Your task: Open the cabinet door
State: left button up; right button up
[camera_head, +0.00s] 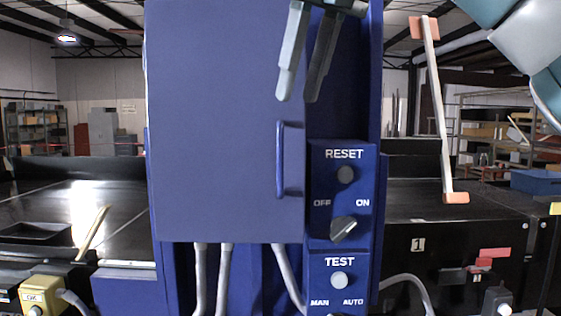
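The blue cabinet door (215,130) fills the middle of the head view and looks shut or nearly so; I cannot tell whether it is slightly ajar. Its vertical blue handle (280,160) is near the door's right edge. My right gripper (299,98) hangs from the top edge of the view, pointing down, above and slightly right of the handle. Its two grey fingers are apart with nothing between them. It is clear of the handle in the picture. My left gripper is not in view.
A control panel (326,244) with RESET and TEST buttons and rotary switches is right of the door. Grey hoses (201,280) hang below it. Dark conveyors (120,206) run on both sides.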

aim_at(282, 154)
jog(key=p+x, duration=0.3)
jog(key=x, duration=1)
jog(key=shift+w+f, duration=0.15)
jog(key=shift+f, duration=0.1)
grip_shut()
